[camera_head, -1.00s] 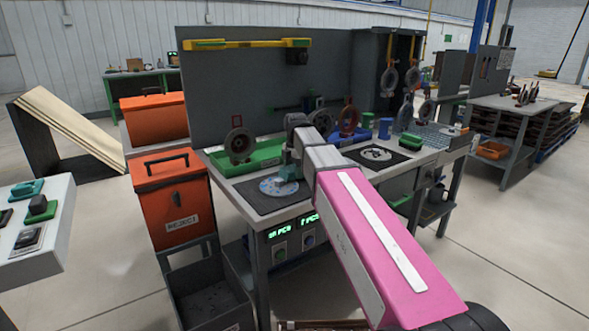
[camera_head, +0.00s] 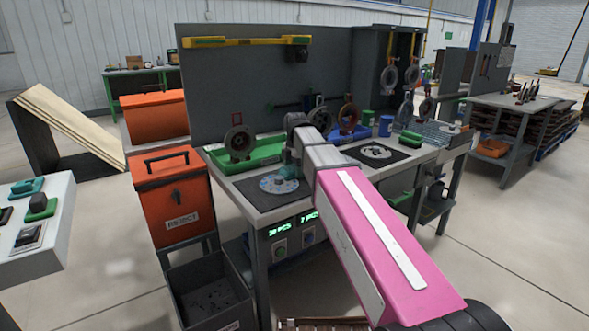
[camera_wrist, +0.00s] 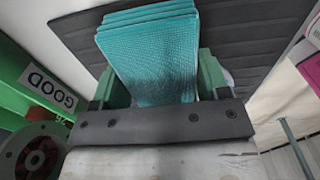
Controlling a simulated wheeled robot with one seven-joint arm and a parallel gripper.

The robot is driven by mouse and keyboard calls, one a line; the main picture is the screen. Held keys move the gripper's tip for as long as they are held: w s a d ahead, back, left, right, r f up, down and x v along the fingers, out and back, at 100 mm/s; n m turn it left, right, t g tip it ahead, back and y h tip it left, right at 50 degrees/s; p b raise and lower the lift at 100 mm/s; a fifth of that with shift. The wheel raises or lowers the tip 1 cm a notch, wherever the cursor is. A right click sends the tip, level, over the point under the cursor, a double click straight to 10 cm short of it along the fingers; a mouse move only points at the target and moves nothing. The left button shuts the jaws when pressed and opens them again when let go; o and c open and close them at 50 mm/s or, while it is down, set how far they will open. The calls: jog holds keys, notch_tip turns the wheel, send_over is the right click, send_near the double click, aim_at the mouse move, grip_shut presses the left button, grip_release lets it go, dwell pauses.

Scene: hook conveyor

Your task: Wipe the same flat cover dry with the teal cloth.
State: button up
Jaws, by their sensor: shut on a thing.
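The teal cloth (camera_wrist: 150,55) is a folded, ribbed pad between the green fingers of my gripper (camera_wrist: 160,85) in the wrist view. My gripper is shut on it. In the head view, my gripper (camera_head: 290,172) is over the back right edge of the flat cover (camera_head: 272,184), a pale blue-grey disc with spots. The cover lies on a dark mat (camera_head: 246,194) at the left of the bench. Whether the cloth touches the cover is hidden. In the wrist view, the cloth and fingers hide nearly all of the cover.
A green tray (camera_head: 262,153) stands behind the mat, with a hanging grey ring (camera_head: 239,143) close by. A second mat (camera_head: 352,154) with a disc lies to the right. An orange reject box (camera_head: 168,205) stands left of the bench. More rings hang along the back.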

aim_at(301, 182)
jog(key=shift+s, duration=0.15)
jog(key=shift+s+d+r, duration=0.1)
jog(key=shift+s+d, duration=0.5)
jog(key=shift+s, duration=0.2)
jog(key=shift+s+d, duration=0.65)
jog(key=shift+s, duration=0.3)
jog(key=shift+w+a, duration=0.65)
jog(key=shift+w, duration=0.35)
jog(key=shift+w, duration=0.1)
jog(key=shift+w+a+f, duration=0.2)
jog(key=shift+w+a, duration=0.4)
jog(key=shift+w, duration=0.2)
jog(key=shift+s+d, duration=0.65)
jog(key=shift+s, duration=0.3)
jog(key=shift+s+d, duration=0.6)
jog(key=shift+s, duration=0.35)
